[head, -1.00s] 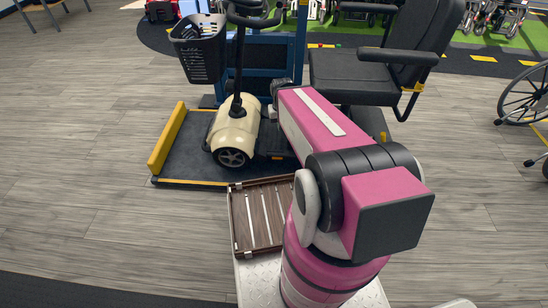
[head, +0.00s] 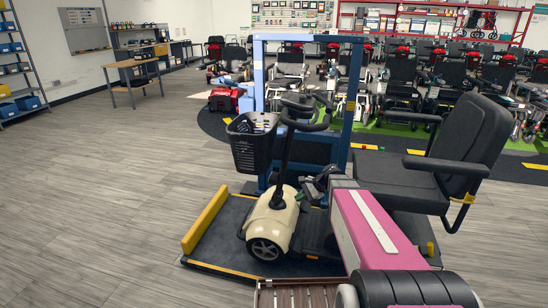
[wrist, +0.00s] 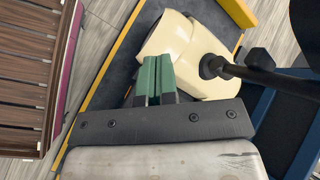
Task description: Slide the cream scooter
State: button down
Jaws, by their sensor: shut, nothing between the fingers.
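The cream scooter (head: 272,224) stands on a dark grey platform in the head view. It has a black basket (head: 253,147), a black tiller and a black seat (head: 400,184) on its right. Its cream front body fills the upper middle of the wrist view (wrist: 185,50). My gripper (wrist: 157,72) has green fingers that are shut together with nothing between them. The fingertips are right beside the cream body, at its lower left in the wrist view; I cannot tell if they touch. In the head view my pink arm reaches toward the scooter's right side.
The platform (head: 215,250) has a raised yellow edge (head: 205,220) on its left. A blue frame (head: 357,100) stands behind the scooter. A slatted wooden deck (wrist: 25,75) is at the left of the wrist view. Open floor (head: 100,190) lies left; rows of scooters stand behind.

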jog(key=w+r+m+t+y, duration=0.2)
jog(key=w+r+m+y, duration=0.3)
jog(key=w, duration=0.4)
jog(key=m+t+y, duration=0.2)
jog(key=m+y, duration=0.1)
jog(key=m, duration=0.2)
send_near(269, 154)
jog(key=x, duration=0.7)
jog(key=shift+s+a+r, duration=0.1)
jog(key=shift+s+a, duration=0.2)
jog(key=shift+a, duration=0.05)
jog(key=x, duration=2.2)
jog(key=shift+a+r, duration=0.15)
jog(key=shift+a, duration=0.2)
jog(key=shift+a, duration=0.1)
